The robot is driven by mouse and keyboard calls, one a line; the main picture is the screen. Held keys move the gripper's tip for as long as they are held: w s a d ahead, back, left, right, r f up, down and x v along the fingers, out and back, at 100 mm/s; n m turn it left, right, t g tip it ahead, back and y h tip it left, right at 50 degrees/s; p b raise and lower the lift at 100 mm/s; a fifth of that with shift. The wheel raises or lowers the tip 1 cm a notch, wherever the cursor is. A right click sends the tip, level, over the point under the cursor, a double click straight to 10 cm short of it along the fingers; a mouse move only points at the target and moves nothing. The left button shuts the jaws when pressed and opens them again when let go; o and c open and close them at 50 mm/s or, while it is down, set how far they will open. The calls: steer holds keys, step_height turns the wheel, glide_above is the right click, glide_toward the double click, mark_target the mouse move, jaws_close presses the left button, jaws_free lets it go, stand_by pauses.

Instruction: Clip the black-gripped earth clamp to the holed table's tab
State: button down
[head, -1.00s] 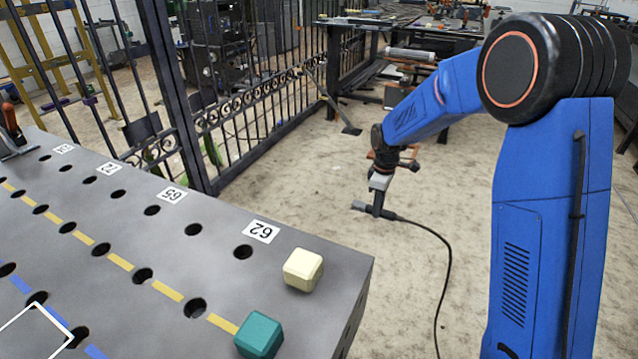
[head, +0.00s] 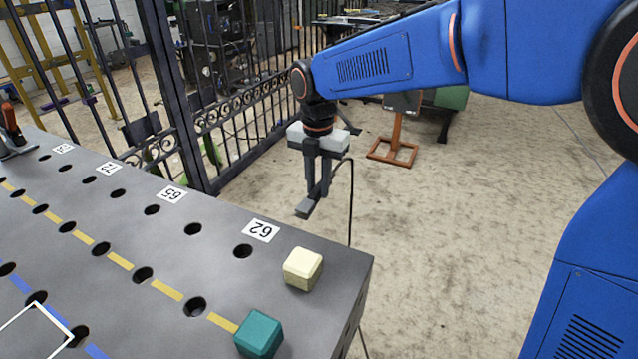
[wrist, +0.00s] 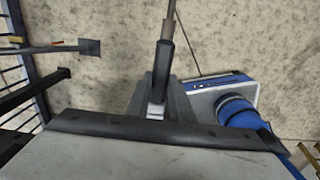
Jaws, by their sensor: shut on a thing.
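My gripper (head: 318,192) points down over the floor, just beyond the far edge of the holed table (head: 225,275) in the head view. It is shut on the earth clamp (head: 305,208), a small grey and black piece with a thin dark cable (head: 351,200) hanging from it. The wrist view shows the black grip of the clamp (wrist: 163,68) rising from between my fingers (wrist: 156,104), with the cable at its upper end. The clamp's jaws are too small to make out. I cannot make out the table's tab.
A cream block (head: 302,268) and a teal block (head: 259,334) sit near the table's right corner. An orange-handled tool (head: 10,125) stands at its far left. A dark scroll gate (head: 245,120) stands beyond the table. The floor to the right is clear near my gripper.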

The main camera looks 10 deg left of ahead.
mark_target(305, 205)
steer(key=shift+s+a, duration=0.35)
steer(key=shift+s, duration=0.7)
steer(key=shift+s+a, duration=0.4)
steer(key=shift+s, duration=0.6)
steer(key=shift+s+a, duration=0.35)
steer(key=shift+s, duration=0.7)
steer(key=shift+s+a, duration=0.25)
steer(key=shift+s, duration=0.45)
steer(key=shift+s+a, duration=0.25)
steer(key=shift+s, duration=0.5)
steer(key=shift+s+a, duration=0.25)
steer(key=shift+s, duration=0.45)
stand_by(0.7)
steer(key=c, duration=1.4)
jaws_free()
steer(key=o, duration=0.6)
steer(key=shift+c, duration=0.2)
